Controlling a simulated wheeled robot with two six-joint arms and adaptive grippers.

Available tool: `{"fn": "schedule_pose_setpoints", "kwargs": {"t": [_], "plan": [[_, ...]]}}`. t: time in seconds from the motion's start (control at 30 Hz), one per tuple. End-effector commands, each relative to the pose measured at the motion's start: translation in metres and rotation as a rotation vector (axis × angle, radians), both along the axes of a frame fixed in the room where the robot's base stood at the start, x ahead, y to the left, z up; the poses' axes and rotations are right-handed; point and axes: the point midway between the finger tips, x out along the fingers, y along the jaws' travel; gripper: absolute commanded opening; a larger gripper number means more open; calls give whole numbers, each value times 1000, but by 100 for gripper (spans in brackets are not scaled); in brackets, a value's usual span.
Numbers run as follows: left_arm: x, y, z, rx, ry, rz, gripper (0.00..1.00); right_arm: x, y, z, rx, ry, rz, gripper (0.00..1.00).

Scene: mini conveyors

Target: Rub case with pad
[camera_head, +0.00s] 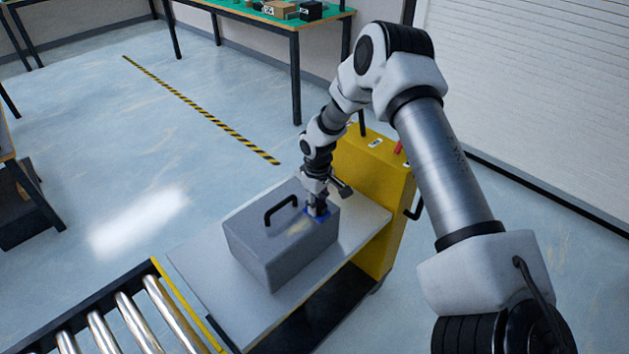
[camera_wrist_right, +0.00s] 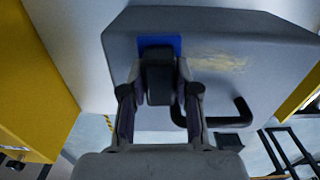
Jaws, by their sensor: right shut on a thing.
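The grey case (camera_head: 272,243) with a black handle (camera_head: 281,209) stands on a light platform in the head view. My right gripper (camera_head: 317,212) is above the case's top near its right end, shut on a blue pad (camera_head: 319,217). The pad appears to be at the case's top surface. In the right wrist view the case (camera_wrist_right: 225,70) fills the upper middle, and the blue pad (camera_wrist_right: 159,43) shows behind the gripper (camera_wrist_right: 158,75). A yellowish smear (camera_wrist_right: 217,63) lies on the case beside the pad. My left gripper is not in view.
The light platform (camera_head: 207,271) belongs to a cart with a yellow end housing (camera_head: 378,170). A roller conveyor (camera_head: 130,320) adjoins its lower left. A green-topped table (camera_head: 240,8) with boxes stands at the back. Floor at left is mostly clear.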

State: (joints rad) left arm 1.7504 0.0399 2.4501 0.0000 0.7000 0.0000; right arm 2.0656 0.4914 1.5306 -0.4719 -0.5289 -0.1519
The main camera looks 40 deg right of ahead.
Motion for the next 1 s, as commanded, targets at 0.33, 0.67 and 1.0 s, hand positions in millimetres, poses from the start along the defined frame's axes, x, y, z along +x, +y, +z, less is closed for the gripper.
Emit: {"fn": "schedule_pose_setpoints", "kwargs": {"t": [0.33, 0.67, 1.0], "plan": [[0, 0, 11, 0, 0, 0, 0, -3, 32, 2, 0, 4, 2, 3], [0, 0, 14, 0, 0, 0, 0, -5, 52, 1, 1, 3, 2, 3], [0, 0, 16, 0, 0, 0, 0, -7, 76, -3, 1, 3, 0, 3]]}}
